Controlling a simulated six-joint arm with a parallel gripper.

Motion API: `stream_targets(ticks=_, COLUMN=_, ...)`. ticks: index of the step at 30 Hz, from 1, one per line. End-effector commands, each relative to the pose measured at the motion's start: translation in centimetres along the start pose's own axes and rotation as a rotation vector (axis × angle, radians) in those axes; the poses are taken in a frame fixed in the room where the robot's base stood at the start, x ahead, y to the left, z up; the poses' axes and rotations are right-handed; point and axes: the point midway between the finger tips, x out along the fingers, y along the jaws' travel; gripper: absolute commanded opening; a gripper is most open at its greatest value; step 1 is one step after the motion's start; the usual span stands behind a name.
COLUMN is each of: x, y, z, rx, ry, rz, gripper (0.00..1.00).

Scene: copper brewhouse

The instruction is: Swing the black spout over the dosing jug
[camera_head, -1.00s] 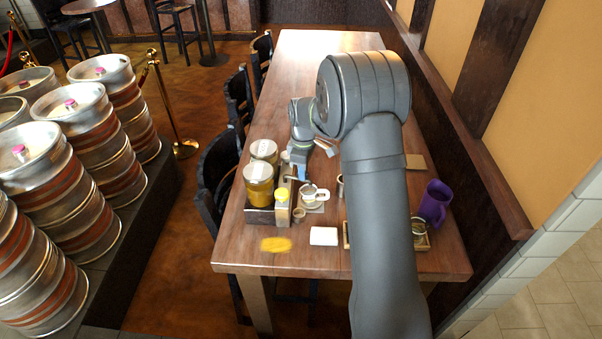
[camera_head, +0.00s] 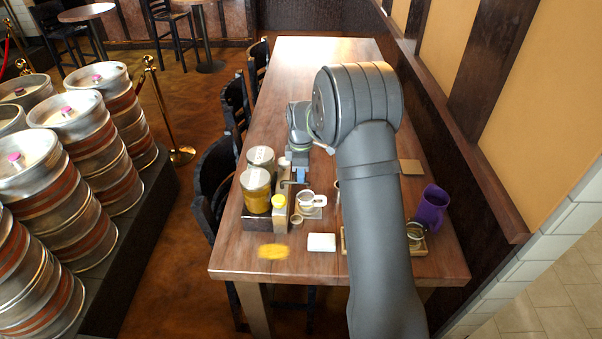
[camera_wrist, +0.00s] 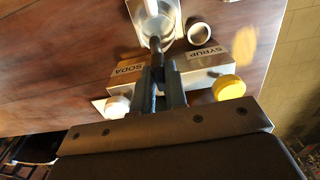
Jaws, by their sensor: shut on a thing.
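The black spout (camera_wrist: 156,46) shows between my fingertips in the wrist view, on the block labelled SODA and SYRUP (camera_wrist: 188,73). My gripper (camera_wrist: 161,72) is shut on it. The spout's free end points toward the dosing jug (camera_wrist: 170,20) and appears to overlap its near edge in this view. I cannot tell the exact height between them. In the head view the jug (camera_head: 306,202) stands on a small pad just right of the block, and my gripper (camera_head: 300,175) is behind it. My arm partly covers that area.
The far table is clear.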

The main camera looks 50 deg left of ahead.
Motion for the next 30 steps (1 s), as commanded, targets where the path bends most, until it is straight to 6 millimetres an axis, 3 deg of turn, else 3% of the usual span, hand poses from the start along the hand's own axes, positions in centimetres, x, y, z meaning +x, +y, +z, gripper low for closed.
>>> stream_targets(ticks=2, x=-0.1, y=0.1, z=0.0, rx=-0.001, ry=0.000, rz=0.003, gripper=0.22)
stream_targets(ticks=14, x=-0.8, y=0.1, z=0.0, rx=0.000, ry=0.000, rz=0.004, gripper=0.22)
stream_targets(ticks=20, x=-4.5, y=0.1, z=0.0, rx=0.000, ry=0.001, rz=0.007, gripper=0.22)
stream_targets(ticks=30, x=-12.8, y=0.1, z=0.0, rx=0.000, ry=0.001, rz=0.007, gripper=0.22)
